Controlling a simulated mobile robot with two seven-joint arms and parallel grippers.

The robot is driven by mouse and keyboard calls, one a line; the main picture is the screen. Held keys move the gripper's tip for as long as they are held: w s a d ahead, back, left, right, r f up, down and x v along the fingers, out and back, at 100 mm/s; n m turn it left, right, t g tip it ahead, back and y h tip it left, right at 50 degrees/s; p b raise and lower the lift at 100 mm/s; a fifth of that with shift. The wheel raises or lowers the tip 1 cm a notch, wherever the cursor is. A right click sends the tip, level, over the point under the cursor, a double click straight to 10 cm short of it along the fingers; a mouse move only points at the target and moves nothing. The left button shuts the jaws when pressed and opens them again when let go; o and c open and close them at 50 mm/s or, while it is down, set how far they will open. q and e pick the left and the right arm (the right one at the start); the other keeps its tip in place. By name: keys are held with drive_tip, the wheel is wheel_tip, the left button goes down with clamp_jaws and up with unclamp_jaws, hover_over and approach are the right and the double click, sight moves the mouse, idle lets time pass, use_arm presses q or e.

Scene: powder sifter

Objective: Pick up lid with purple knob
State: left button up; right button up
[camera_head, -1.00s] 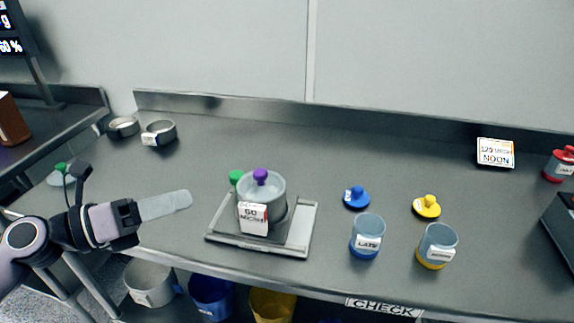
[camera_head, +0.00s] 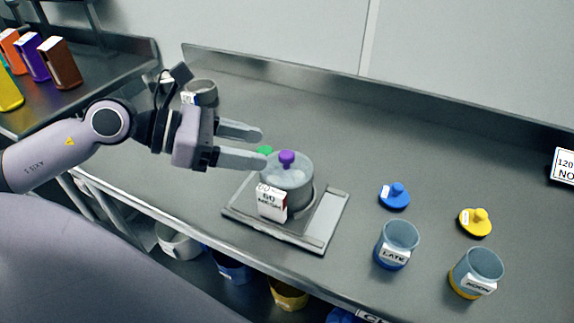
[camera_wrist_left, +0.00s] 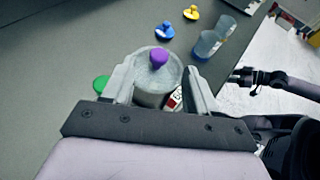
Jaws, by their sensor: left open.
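The lid with the purple knob (camera_head: 287,158) sits on top of a grey sifter pot (camera_head: 292,198), which stands on a flat metal platform (camera_head: 325,222). My left gripper (camera_head: 263,147) is open and empty. In the head view its two fingers point right, with the tips just left of the knob. In the left wrist view the purple knob (camera_wrist_left: 159,57) shows between and slightly beyond the open fingers (camera_wrist_left: 157,76). I see no finger contact with it. What looks like my right gripper (camera_wrist_left: 243,76) shows small and dark at the right of the wrist view.
A white "60" card (camera_head: 271,203) stands against the pot's front. A green knob (camera_head: 265,150) is partly hidden behind the fingers. Blue (camera_head: 395,196) and yellow (camera_head: 475,222) lids lie right, near cups marked LATE (camera_head: 397,245) and NOON (camera_head: 476,272).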

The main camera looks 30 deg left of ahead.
sight(282, 154)
use_arm(q)
drive_tip(key=shift+p+x, duration=0.75)
drive_tip(key=shift+x, duration=1.3)
drive_tip(key=shift+w+d+f, duration=0.25)
drive_tip(key=shift+w+f, duration=0.05)
drive_tip(key=shift+f, duration=0.15)
clamp_jaws()
